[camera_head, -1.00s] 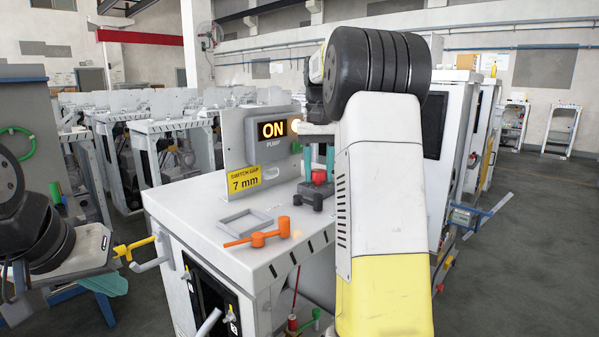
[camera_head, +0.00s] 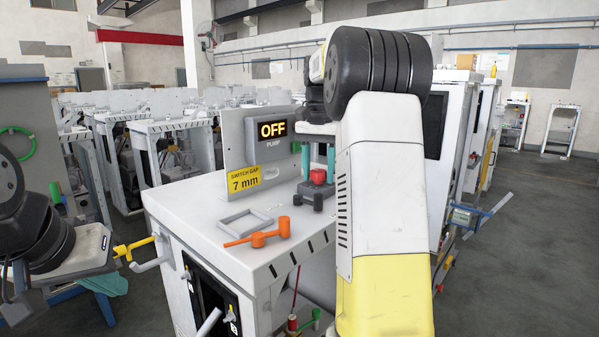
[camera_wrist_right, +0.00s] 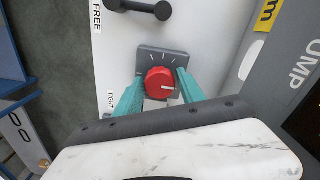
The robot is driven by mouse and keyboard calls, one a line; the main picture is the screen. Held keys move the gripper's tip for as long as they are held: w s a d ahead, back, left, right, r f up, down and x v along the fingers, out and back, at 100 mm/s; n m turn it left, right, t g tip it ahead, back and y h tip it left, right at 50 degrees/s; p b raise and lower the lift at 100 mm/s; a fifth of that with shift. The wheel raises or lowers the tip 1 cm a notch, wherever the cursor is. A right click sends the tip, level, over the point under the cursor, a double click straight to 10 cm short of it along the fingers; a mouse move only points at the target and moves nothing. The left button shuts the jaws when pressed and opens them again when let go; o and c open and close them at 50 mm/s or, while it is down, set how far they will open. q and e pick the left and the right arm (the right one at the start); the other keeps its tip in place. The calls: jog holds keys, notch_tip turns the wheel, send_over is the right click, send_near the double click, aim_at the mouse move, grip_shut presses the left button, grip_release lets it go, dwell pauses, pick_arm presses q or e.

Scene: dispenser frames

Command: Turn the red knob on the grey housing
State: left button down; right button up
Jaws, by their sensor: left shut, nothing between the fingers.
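The red knob (camera_head: 318,177) sits on its dark grey housing on the white cabinet top. In the right wrist view the knob (camera_wrist_right: 160,82) has a white mark pointing right, and the grey housing (camera_wrist_right: 151,55) carries white tick marks. My right gripper (camera_head: 319,165) comes down from above, with one teal finger on each side of the knob. In the right wrist view its fingertips (camera_wrist_right: 160,78) stand apart, with narrow gaps to the knob. My left gripper (camera_head: 106,285) is shut and empty at the lower left, away from the cabinet.
A display (camera_head: 272,130) behind the knob reads OFF. A yellow label (camera_head: 244,180) reads SWITCH GAP 7 mm. An orange handle (camera_head: 258,239), a grey frame (camera_head: 245,222) and a black handle (camera_head: 307,197) are on the cabinet top (camera_head: 195,205). A yellow handle (camera_head: 133,248) sticks out at left.

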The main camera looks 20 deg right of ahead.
aim_at(318, 171)
jog(key=shift+r, duration=3.9)
